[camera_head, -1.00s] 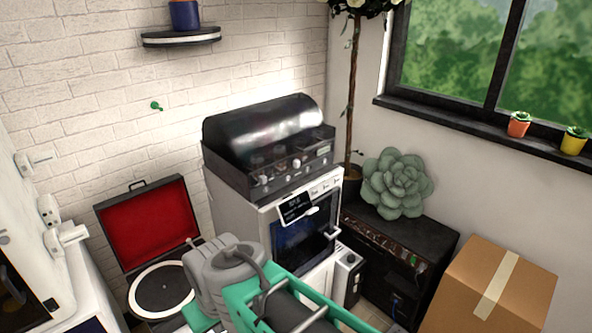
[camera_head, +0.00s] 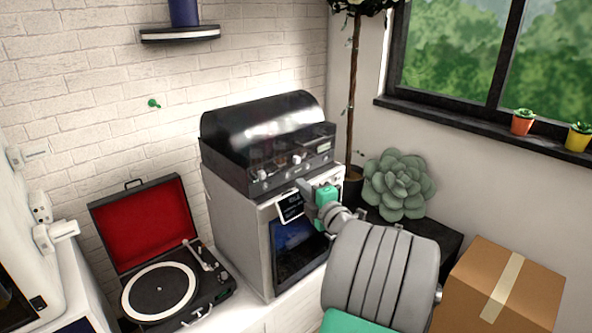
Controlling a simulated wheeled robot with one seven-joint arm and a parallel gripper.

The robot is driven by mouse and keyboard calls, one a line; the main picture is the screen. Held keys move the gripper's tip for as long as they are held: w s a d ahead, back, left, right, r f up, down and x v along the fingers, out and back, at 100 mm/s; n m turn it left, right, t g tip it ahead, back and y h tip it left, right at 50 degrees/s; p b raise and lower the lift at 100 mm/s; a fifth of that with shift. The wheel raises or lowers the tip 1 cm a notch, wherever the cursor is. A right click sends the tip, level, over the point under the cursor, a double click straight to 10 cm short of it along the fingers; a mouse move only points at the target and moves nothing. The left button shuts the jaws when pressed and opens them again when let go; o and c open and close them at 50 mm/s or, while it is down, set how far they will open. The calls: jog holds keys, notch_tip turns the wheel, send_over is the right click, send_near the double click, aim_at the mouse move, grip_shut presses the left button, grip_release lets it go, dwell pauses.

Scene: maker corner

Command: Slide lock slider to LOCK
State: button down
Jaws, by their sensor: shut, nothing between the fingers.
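A small black panel (camera_head: 291,206) with white lettering is on the upper front of the white oven-like machine (camera_head: 236,232). The lettering is too small to read for certain. The slider's knob cannot be made out on the panel now, so I cannot tell its position. My gripper (camera_head: 304,188) is shut and empty. Its tip is at the panel's upper right corner in the picture, and I cannot tell whether it touches. My arm reaches in from the lower right and covers part of the machine's right front.
A black hooded unit (camera_head: 268,145) stands on top of the machine. An open record player (camera_head: 160,287) with a red-lined lid sits to the left. A cardboard box (camera_head: 503,287) and a succulent (camera_head: 398,183) are at the right.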

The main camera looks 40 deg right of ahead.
aim_at(280, 164)
jog(key=p+x, duration=0.3)
jog(key=x, duration=0.7)
jog(key=shift+w+r+p, duration=0.1)
jog(key=shift+w+p, duration=0.15)
jog(key=shift+p, duration=0.1)
jog(key=d, duration=0.3)
jog(key=shift+s+p, duration=0.15)
jog(key=shift+p, duration=0.15)
jog(key=shift+d, duration=0.45)
jog(key=shift+f, duration=0.2)
